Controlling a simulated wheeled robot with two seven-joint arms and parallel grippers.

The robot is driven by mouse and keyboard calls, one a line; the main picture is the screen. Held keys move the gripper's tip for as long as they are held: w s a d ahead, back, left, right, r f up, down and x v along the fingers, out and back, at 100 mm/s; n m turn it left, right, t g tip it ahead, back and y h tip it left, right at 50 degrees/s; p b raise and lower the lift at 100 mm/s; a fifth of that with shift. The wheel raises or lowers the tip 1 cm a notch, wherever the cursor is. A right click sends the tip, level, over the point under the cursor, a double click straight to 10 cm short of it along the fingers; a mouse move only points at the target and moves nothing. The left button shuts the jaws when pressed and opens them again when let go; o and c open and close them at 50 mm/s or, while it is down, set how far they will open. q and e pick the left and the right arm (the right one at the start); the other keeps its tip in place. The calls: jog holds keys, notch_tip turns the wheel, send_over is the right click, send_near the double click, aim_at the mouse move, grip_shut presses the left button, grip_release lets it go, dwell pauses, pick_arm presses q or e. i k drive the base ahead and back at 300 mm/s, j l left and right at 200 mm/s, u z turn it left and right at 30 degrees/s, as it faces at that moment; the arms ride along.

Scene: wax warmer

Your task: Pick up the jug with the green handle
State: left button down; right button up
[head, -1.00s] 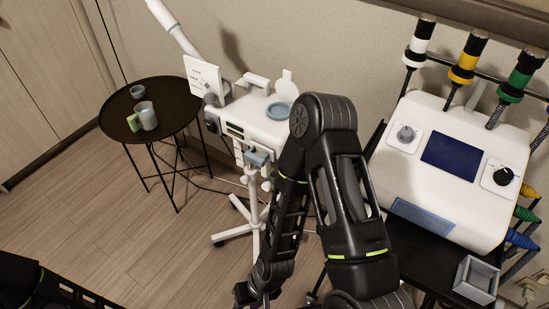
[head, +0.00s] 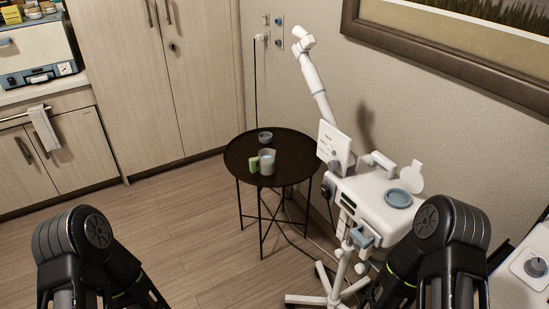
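The jug with the green handle (head: 267,161) stands upright on a round black side table (head: 239,158) in the middle of the head view. Its body is pale grey and its green handle points to the left. A small grey-blue cup (head: 265,136) stands behind it on the same table. My two arms show at the lower left and lower right, well short of the table. Neither gripper can be made out in the head view.
A white machine on a wheeled stand (head: 376,207) is right of the table, close to it. Cabinets (head: 185,75) stand behind, with a counter (head: 35,95) at the left. The wooden floor (head: 200,250) in front of the table is clear.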

aim_at(266, 158)
jog(key=i+j+z, duration=0.1)
jog(key=i+j, duration=0.15)
jog(key=i+j+z, duration=0.25)
jog(key=i+j, duration=0.15)
jog(key=j, duration=0.25)
jog(key=i+j+z, duration=0.15)
jog(key=j, duration=0.2)
jog(key=i+j+z, duration=0.1)
jog(key=i+j, duration=0.15)
jog(key=i+j+z, duration=0.15)
jog(key=j, duration=0.3)
jog(key=i+j+z, duration=0.1)
jog(key=j, duration=0.3)
jog(key=i+j+z, duration=0.15)
jog(key=j, duration=0.25)
